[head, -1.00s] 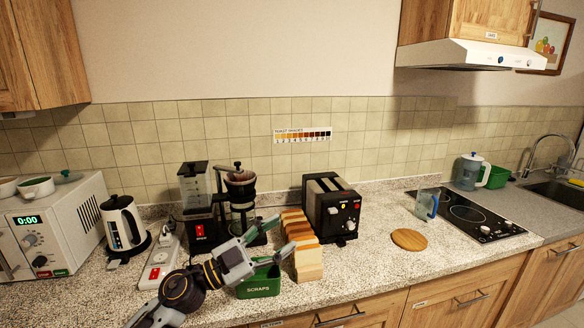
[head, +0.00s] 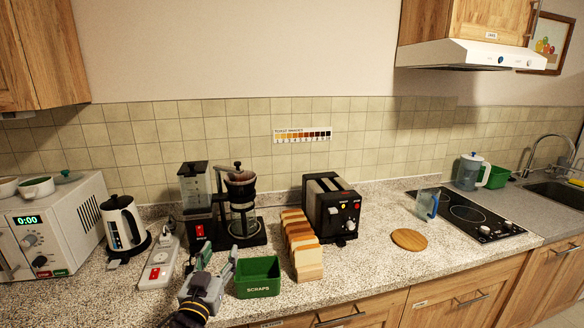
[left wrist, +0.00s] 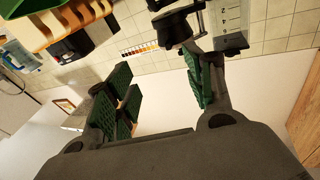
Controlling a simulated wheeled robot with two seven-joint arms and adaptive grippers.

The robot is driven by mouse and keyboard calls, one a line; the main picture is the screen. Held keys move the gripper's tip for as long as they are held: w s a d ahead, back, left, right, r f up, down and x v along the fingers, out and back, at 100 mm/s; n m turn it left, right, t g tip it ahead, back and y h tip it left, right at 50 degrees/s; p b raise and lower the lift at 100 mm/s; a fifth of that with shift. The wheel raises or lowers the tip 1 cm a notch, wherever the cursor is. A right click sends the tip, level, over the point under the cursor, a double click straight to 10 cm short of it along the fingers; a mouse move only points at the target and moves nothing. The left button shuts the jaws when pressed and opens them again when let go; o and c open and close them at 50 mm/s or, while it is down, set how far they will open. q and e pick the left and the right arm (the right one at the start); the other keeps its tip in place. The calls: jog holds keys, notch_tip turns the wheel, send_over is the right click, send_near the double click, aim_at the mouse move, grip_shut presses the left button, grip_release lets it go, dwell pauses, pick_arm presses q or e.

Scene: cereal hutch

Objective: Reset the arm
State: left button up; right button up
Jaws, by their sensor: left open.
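My left gripper (head: 214,262) is low at the front of the counter in the head view, its fingers pointing up and away from me. It is open and empty, left of the green scraps bin (head: 258,278) and in front of the coffee maker (head: 242,212). In the left wrist view its green-padded fingers (left wrist: 165,92) stand wide apart with nothing between them. My right gripper does not show in any view.
Bread slices (head: 302,246) stand in a row right of the bin, with a black toaster (head: 331,212) behind. A power strip (head: 159,263), kettle (head: 124,226) and microwave (head: 50,230) are at left. Counter around the wooden round board (head: 409,240) is mostly clear.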

pick_arm(q)
jog(key=s+a+f+n+g+y, duration=0.2)
jog(key=s+a+f+g+y, duration=0.15)
jog(key=f, duration=0.55)
jog(key=s+f+m+g+h, duration=0.1)
jog(key=s+f+g, duration=0.6)
jog(key=s, duration=0.4)
jog(key=s+f+m+g+h, duration=0.1)
jog(key=s+f+g, duration=0.4)
jog(key=s+f, duration=0.5)
jog(key=s+f+g, duration=0.1)
jog(key=s+f, duration=0.1)
jog(key=f, duration=1.4)
jog(key=s+f, duration=0.2)
jog(key=f, duration=1.5)
jog(key=s+a+f, duration=0.2)
jog(key=s+f, duration=0.7)
jog(key=s, duration=0.1)
jog(key=s+a+f+g, duration=0.1)
jog(key=s+a+f, duration=0.2)
jog(key=s+f, duration=0.7)
jog(key=shift+s+a+m, duration=0.3)
jog(key=shift+s+a, duration=0.05)
jog(key=shift+s, duration=0.3)
jog(key=shift+f, duration=0.1)
